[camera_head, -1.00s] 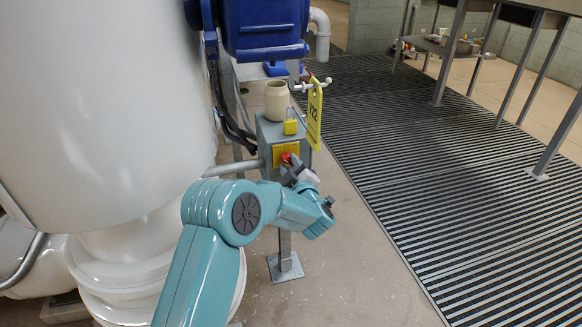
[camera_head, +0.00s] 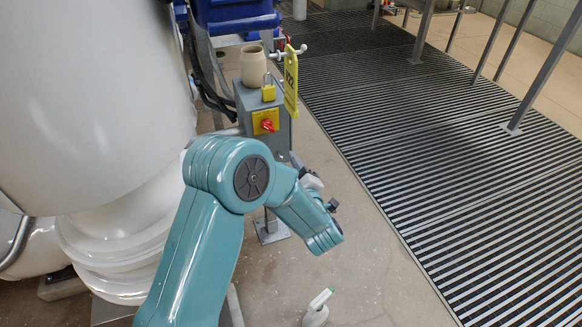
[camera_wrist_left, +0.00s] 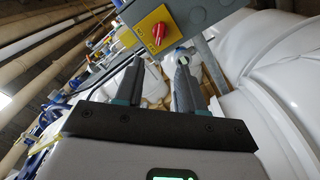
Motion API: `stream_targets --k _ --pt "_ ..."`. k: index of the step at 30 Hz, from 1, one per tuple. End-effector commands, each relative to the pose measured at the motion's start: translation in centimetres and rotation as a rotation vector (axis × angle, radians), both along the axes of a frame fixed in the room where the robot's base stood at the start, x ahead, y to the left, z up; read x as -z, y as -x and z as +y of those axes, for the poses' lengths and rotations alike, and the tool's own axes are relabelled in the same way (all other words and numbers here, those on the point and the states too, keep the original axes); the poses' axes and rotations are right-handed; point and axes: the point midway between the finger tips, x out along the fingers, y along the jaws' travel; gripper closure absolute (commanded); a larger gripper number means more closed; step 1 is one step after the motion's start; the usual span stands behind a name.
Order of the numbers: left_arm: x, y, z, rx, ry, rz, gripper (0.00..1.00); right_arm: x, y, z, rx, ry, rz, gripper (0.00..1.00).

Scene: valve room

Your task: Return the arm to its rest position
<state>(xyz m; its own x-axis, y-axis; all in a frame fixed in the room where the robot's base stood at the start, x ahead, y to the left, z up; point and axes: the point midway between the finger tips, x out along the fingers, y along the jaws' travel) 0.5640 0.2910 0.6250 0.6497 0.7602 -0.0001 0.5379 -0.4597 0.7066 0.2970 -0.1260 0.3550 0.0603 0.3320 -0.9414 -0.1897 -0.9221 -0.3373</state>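My teal left arm (camera_head: 205,235) reaches up from the bottom left in the head view. Its gripper (camera_head: 298,165) is mostly hidden behind the wrist, below and right of the red switch knob (camera_head: 267,125) on its yellow plate. In the left wrist view, the left gripper (camera_wrist_left: 158,68) has its two dark fingers apart with nothing held between them. The red knob (camera_wrist_left: 158,33) shows there beyond the fingertips, clear of both. My right gripper is not in view.
A large white tank (camera_head: 90,90) stands close on the left. A small white, green-tipped object (camera_head: 317,308) is below. Floor right of the arm is open.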

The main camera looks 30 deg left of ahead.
Motion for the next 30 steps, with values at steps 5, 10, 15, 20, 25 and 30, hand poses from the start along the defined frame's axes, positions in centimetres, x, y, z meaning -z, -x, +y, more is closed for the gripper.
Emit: stream_targets --k 5,10,15,20,25,30 --pt "0.0 1.1 -1.4 0.001 0.001 0.000 0.61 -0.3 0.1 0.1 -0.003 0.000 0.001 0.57" --pt "0.0 1.3 -1.5 -0.001 -0.001 0.000 0.61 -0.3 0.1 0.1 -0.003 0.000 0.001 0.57" --pt "0.0 1.3 -1.5 0.000 0.000 0.000 0.61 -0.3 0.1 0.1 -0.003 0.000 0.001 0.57" --pt "0.0 1.3 -1.5 0.000 0.001 -0.001 0.61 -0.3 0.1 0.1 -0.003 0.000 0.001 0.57" --pt "1.4 1.9 0.7 -0.046 -0.001 0.028 0.61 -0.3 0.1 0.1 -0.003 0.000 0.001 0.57" --pt "10.9 4.4 2.3 0.125 0.074 0.315 0.61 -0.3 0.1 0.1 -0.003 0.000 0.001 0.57"
